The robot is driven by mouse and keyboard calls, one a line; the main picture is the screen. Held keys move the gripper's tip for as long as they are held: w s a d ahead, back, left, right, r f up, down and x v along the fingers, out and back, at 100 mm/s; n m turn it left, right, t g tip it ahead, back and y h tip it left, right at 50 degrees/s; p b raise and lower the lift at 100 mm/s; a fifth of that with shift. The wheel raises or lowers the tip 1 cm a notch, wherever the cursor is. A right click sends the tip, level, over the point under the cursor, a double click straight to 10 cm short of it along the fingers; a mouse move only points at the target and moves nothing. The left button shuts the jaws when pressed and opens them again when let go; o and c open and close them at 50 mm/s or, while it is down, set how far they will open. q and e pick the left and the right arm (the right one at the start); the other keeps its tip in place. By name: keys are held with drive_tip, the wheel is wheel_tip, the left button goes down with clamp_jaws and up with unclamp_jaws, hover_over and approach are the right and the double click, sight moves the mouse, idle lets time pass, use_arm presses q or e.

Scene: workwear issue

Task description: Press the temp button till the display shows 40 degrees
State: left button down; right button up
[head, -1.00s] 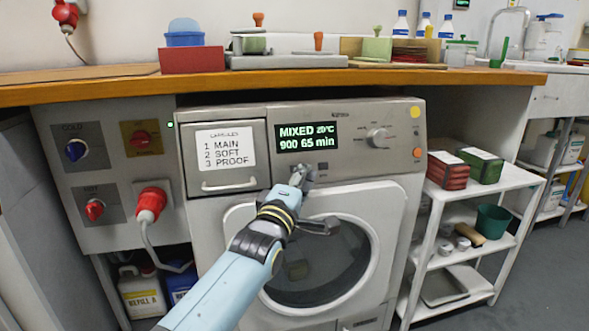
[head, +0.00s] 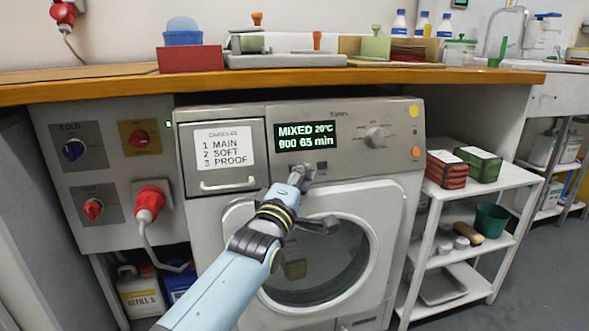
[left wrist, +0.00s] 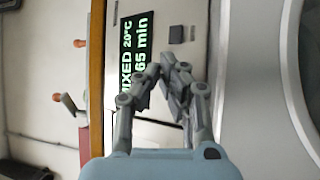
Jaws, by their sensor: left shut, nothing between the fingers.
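The washing machine's display (head: 306,135) is lit and reads MIXED 20°C and 900 65 min. It also shows, turned sideways, in the left wrist view (left wrist: 137,50). A small dark button (head: 322,166) sits on the panel below the display, and it also shows in the left wrist view (left wrist: 176,34). My left gripper (head: 301,174) is shut and empty, with its fingertips just below the display and left of that button. In the left wrist view the fingertips (left wrist: 165,70) cover part of the panel. I cannot tell whether they touch it. My right gripper is not in view.
A round dial (head: 376,137) is right of the display. A white shelf trolley (head: 420,250) stands at the right. A wooden worktop (head: 120,83) overhangs the machine.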

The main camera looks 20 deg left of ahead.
use_arm(q)
drive_tip(key=shift+w+a, duration=0.1)
idle(0.4)
drive_tip(key=shift+w+a+f, duration=0.15)
drive_tip(key=shift+w, duration=0.05)
drive_tip(key=shift+w+a+f, duration=0.1)
drive_tip(key=shift+w+a, duration=0.05)
drive_tip(key=shift+w, duration=0.15)
idle(0.7)
drive_tip(key=shift+s+d+r+p, duration=0.25)
drive_tip(key=shift+s+d+p, duration=0.15)
drive_tip(key=shift+s+p, duration=0.3)
